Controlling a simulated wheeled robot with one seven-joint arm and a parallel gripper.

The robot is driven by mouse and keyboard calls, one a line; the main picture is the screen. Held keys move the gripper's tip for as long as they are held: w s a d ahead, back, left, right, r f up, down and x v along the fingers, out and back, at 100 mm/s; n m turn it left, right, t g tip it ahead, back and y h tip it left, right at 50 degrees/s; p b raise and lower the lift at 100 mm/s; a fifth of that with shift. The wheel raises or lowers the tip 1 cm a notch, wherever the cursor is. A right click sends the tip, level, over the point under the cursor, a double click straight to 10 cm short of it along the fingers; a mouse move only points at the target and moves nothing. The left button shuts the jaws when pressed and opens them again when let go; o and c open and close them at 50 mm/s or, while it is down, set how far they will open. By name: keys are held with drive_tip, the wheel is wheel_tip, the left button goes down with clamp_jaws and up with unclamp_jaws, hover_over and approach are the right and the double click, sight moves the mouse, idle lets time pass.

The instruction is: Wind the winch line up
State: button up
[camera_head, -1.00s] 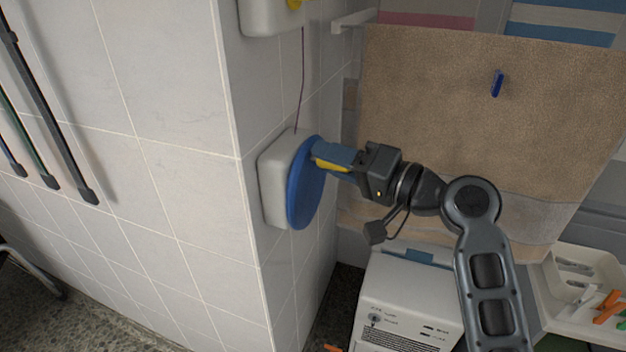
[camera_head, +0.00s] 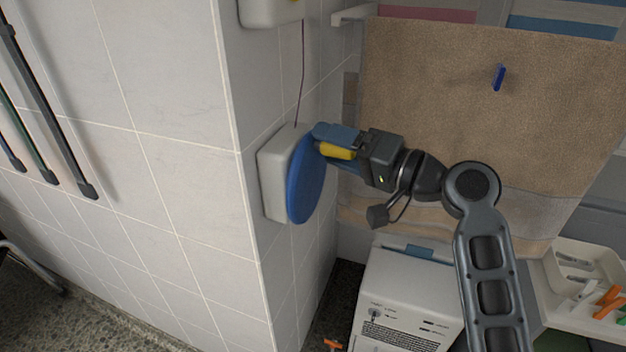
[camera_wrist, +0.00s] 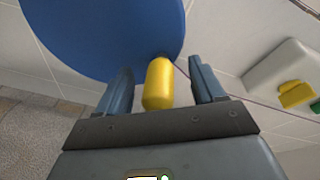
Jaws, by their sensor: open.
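The winch is a white box (camera_head: 274,184) on the tiled wall with a blue disc (camera_head: 303,190) on its face. A yellow knob (camera_head: 337,151) sticks out from the disc near its edge. The knob (camera_wrist: 159,84) stands between my open fingers in the wrist view, with a gap on each side. My gripper (camera_head: 335,143) reaches the disc from the right; it also shows in the wrist view (camera_wrist: 164,80). A thin dark line (camera_head: 301,75) runs from the winch up to a white box (camera_head: 268,11) with a yellow part.
A tan towel (camera_head: 480,120) with a blue clip (camera_head: 498,77) hangs behind my arm. A white machine (camera_head: 412,300) stands below, beside a tray (camera_head: 545,300) of small coloured things at right. Dark rods (camera_head: 50,110) hang on the left wall.

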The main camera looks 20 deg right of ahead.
drive_tip(key=w+d+v, duration=0.1)
drive_tip(key=v, duration=0.7)
drive_tip(key=shift+d, duration=0.6)
drive_tip(key=shift+s, duration=0.1)
drive_tip(key=s+f+m+h, duration=0.3)
drive_tip(key=s+f+h, duration=0.6)
drive_tip(key=s+f, duration=0.95)
drive_tip(key=s+a+r+n+h, duration=0.1)
drive_tip(key=s+r+n, duration=0.1)
drive_tip(key=s, duration=0.9)
drive_tip(key=s+a+r+n+t+h, duration=0.1)
drive_tip(key=s+r+n, duration=0.2)
drive_tip(key=s, duration=0.8)
drive_tip(key=shift+s+a+r+n+h, duration=0.2)
drive_tip(key=shift+a+r+n+h, duration=0.15)
drive_tip(key=shift+n, duration=0.65)
